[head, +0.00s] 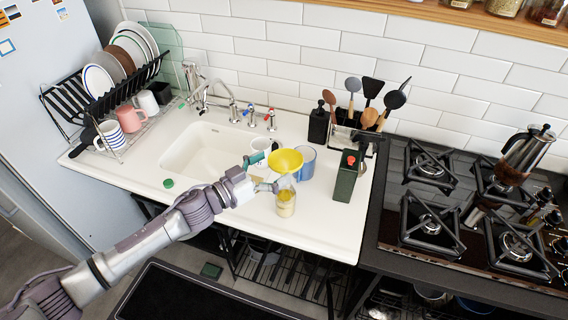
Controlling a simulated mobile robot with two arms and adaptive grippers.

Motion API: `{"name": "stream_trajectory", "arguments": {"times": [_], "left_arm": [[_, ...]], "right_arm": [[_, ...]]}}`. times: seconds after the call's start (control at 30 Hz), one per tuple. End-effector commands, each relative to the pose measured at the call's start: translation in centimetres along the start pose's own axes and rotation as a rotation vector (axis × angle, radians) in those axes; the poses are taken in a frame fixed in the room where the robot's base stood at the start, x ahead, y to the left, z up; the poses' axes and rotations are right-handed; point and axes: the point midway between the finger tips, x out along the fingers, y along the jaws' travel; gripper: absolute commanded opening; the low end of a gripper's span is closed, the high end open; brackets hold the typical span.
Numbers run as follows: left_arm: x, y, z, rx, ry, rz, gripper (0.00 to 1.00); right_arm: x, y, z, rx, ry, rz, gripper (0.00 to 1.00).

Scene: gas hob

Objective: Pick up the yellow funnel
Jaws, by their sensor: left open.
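The yellow funnel (286,160) shows in the head view on the white counter, right of the sink. Its wide mouth faces up, and its lower part is hidden behind my gripper. My left gripper (277,185) is open, with its fingers close to the front of the funnel, just below its rim. I cannot tell whether they touch it. My right gripper is not in view.
A jar with yellow contents (285,203) stands just in front of the gripper. A dark green box (346,177) stands to the right. The counter's front right is clear.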

Motion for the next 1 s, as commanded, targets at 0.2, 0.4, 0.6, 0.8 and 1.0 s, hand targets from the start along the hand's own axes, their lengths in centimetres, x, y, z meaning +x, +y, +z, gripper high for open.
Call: {"name": "stream_trajectory", "arguments": {"times": [0.2,0.4,0.6,0.8,1.0], "left_arm": [[3.1,-0.1,-0.2,-0.001,0.001,0.0,1.0],[3.5,-0.1,-0.1,0.0,-0.001,-0.001,1.0],[3.5,-0.1,-0.1,0.0,0.0,-0.001,0.82],[3.5,-0.1,-0.1,0.0,0.0,-0.001,0.66],[3.5,-0.1,-0.2,0.001,0.0,-0.001,0.66]], "right_arm": [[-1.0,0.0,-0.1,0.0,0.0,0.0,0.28],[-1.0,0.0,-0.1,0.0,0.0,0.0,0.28],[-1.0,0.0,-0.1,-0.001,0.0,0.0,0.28],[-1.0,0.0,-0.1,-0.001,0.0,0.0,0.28],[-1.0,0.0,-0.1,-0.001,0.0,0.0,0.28]]}}
